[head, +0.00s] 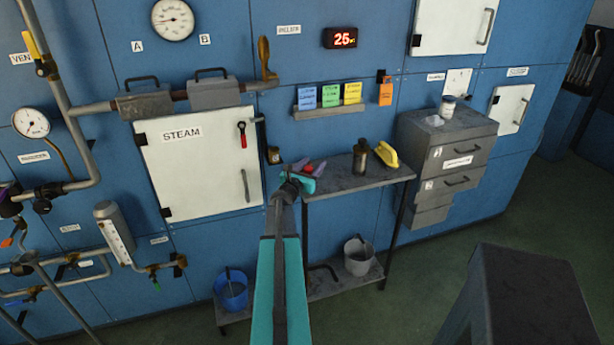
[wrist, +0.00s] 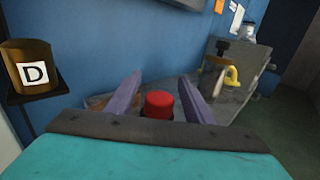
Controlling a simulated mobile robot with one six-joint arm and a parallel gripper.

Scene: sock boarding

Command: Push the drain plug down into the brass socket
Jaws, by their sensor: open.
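The red drain plug (wrist: 159,105) shows as a red cap between my gripper's two purple fingers in the wrist view. In the head view a bit of its red (head: 308,168) shows at the back left of the grey bench. My gripper (wrist: 160,79) is open, one finger on each side of the plug, with gaps visible; it also shows in the head view (head: 309,167). The plug's lower part is hidden by my gripper body. A brass cup marked D (wrist: 28,68), likely the socket, sits on a dark wall bracket at left; it also shows in the head view (head: 273,155).
The white STEAM door (head: 200,171) is left of my gripper. A grey drawer cabinet (head: 446,157) stands further right.

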